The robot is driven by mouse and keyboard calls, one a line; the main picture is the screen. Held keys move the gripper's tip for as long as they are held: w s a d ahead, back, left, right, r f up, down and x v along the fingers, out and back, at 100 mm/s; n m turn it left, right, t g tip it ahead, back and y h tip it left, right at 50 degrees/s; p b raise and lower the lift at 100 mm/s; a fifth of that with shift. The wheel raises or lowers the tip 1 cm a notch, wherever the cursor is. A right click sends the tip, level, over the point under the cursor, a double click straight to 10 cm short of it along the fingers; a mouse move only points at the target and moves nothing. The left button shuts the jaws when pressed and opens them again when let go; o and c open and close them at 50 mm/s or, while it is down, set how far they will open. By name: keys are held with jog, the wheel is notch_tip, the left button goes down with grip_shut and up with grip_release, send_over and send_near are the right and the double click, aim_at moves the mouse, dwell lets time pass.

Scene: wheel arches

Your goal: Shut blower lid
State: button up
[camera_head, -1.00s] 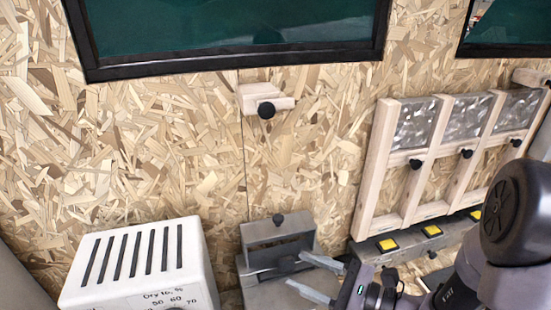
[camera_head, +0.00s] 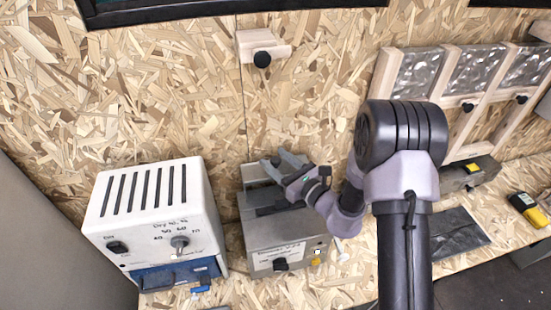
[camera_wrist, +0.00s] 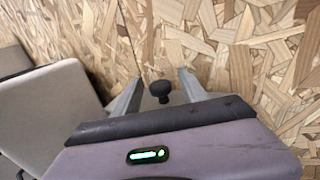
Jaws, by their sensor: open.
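The blower appears to be the grey metal box (camera_head: 262,238) on the bench against the wall, with a label and a black knob on its front. Its grey lid (camera_head: 254,173) stands raised at the back of the box, partly hidden by my gripper. My gripper (camera_head: 277,160) is open above the box, at the raised lid. In the wrist view, a black knob (camera_wrist: 159,89) shows between the two spread fingers of my gripper (camera_wrist: 158,78). I cannot tell whether the fingers touch it. The lid's panel is mostly hidden there.
A white slotted box (camera_head: 150,205) with dials and a blue front part stands close on the left. A wooden block with a black knob (camera_head: 262,59) is on the wall above.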

jog(key=shift+w+a, duration=0.2)
jog(key=shift+c, duration=0.2)
grip_shut()
dwell(1.2)
